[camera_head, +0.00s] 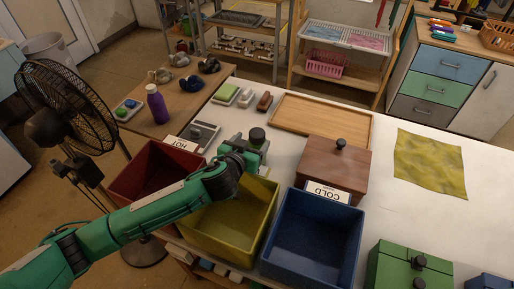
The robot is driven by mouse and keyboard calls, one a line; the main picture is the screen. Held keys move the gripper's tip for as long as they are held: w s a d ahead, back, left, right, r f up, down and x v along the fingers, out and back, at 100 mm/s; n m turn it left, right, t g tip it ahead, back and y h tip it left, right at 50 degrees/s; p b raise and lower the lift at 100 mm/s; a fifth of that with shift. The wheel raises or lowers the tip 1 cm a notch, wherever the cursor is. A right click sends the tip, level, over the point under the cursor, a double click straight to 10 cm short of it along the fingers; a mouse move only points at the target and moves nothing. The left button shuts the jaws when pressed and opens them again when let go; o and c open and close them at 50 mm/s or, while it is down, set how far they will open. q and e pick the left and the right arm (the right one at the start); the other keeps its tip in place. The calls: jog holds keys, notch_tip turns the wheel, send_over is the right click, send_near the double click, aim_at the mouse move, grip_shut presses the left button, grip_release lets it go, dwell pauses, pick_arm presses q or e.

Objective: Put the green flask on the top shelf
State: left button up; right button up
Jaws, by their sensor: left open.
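A dark green cylinder (257,136), which looks like the green flask, stands upright on the white table behind the yellow bin. My left arm reaches in from the lower left over the bins. My left gripper (254,152) is open at the near side of this cylinder and hides its lower part. I cannot tell whether the fingers are around it or only beside it. At the back stands a wooden shelf unit whose top shelf (345,38) carries a white rack with blue and pink cloths. My right gripper is not in view.
Red (150,170), yellow (228,232) and blue (312,236) open bins line the table's front. A brown box (334,170) with a knob and a wooden tray (320,122) stand right of the gripper. A fan (62,105) stands at left.

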aim_at(255, 136)
pick_arm(q)
jog(key=shift+p+x, duration=0.6)
jog(key=shift+x, duration=1.35)
jog(key=shift+w+a, duration=0.1)
jog(key=shift+r, duration=0.1)
grip_shut()
